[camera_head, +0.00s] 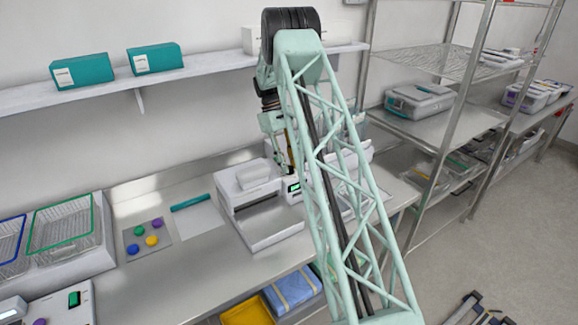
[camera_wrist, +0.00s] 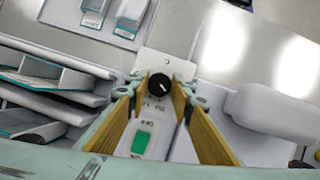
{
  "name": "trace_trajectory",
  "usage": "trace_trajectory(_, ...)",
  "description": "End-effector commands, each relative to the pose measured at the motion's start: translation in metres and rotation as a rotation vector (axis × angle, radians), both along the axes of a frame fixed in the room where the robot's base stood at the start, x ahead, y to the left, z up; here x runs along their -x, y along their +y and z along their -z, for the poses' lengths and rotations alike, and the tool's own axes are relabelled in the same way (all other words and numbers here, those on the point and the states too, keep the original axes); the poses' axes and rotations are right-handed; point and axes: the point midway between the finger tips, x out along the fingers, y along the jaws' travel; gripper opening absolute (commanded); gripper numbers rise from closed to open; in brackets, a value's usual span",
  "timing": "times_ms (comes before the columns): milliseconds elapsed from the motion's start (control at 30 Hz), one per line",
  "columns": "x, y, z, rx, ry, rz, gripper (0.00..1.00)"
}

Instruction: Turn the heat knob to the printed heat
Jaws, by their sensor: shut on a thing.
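The heat knob (camera_wrist: 159,84) is a small round black dial on a white panel (camera_wrist: 168,62) in the wrist view. It has a small pale mark, too small to read surely. My gripper (camera_wrist: 158,92) has its yellow-tan finger pads on either side of the knob and is shut on it. The knob is hidden there.
My arm crosses in front of the machine's right side. Left on the bench are a mat with coloured discs (camera_head: 145,240), a white sheet with a teal strip (camera_head: 191,202) and wire baskets (camera_head: 62,225). Teal boxes (camera_head: 155,58) stand on the wall shelf. Racks stand right.

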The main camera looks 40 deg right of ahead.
Motion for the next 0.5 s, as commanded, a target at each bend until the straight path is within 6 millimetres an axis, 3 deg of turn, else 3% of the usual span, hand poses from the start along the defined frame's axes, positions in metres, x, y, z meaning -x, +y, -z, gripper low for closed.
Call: trace_trajectory(500, 0.0008, 0.0006, 0.0011, -0.002, 0.001, -0.072, 0.11)
